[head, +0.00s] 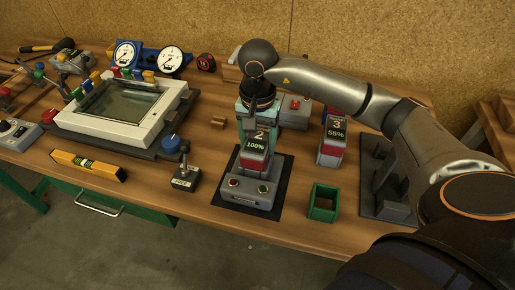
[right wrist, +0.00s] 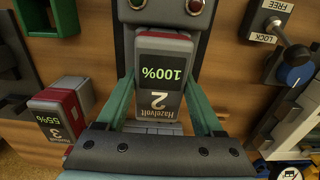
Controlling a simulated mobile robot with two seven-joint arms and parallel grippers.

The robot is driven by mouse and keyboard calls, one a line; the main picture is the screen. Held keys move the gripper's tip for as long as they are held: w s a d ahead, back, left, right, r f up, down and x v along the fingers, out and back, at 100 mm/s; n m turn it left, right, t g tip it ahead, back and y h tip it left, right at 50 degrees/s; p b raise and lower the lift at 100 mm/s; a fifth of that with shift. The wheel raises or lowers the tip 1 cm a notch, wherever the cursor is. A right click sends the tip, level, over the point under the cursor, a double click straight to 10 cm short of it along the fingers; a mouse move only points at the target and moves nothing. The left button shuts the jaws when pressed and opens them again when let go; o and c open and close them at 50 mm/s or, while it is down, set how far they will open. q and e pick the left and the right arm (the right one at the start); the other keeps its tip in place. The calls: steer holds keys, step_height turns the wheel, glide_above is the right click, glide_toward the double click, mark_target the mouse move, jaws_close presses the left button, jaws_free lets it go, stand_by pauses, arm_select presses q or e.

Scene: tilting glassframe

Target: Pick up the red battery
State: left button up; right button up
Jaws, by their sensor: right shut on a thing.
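A grey battery with red sides, numbered 2 and reading 100% (head: 254,161), stands upright at the grey charging dock (head: 246,193). It also shows in the right wrist view (right wrist: 163,62). My right gripper (head: 254,146) comes down from above and is shut on this battery, one green finger on each side. I cannot tell whether the battery's lower end is still seated in the dock. A second grey and red battery, numbered 3 and reading 55% (head: 332,143), stands to the right, apart from the gripper. My left gripper is not in view.
An open green box (head: 322,203) stands right of the dock. A glass-topped frame (head: 125,108) and a yellow level (head: 88,166) are further left. Gauges (head: 171,59) stand at the back.

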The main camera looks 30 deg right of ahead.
steer(key=c, duration=0.6)
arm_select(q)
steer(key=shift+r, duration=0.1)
arm_select(e)
steer(key=shift+r, duration=0.1)
